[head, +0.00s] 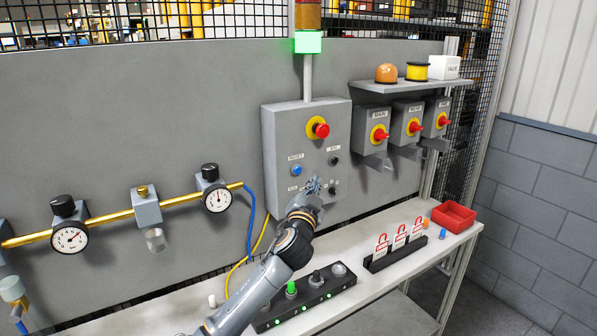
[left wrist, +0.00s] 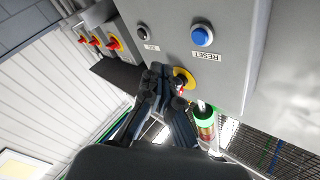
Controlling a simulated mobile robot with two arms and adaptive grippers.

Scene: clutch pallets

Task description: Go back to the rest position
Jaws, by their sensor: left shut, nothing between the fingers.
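My left gripper (head: 313,187) is in front of the lower part of a grey control box (head: 280,130) on the wall panel. Its fingers are shut with nothing between them, as the left wrist view (left wrist: 163,72) also shows. That view is turned over, and the fingertips appear beside the red emergency stop on its yellow ring (left wrist: 184,78). In the head view, the red emergency stop (head: 320,129) sits higher on the box, above the blue reset button (head: 296,170). Part of the box's lower face is hidden by the gripper. Whether the fingers touch the box cannot be told. My right gripper is not in view.
Below my left arm, a black strip with a green knob (head: 291,288) lies on the white bench (head: 400,262). A black rack with red-and-white padlock tags (head: 399,240) and a red tray (head: 454,216) stand right. Left is a yellow pipe (head: 110,217) with gauges. Red-handled switches (head: 379,134) hang under a shelf.

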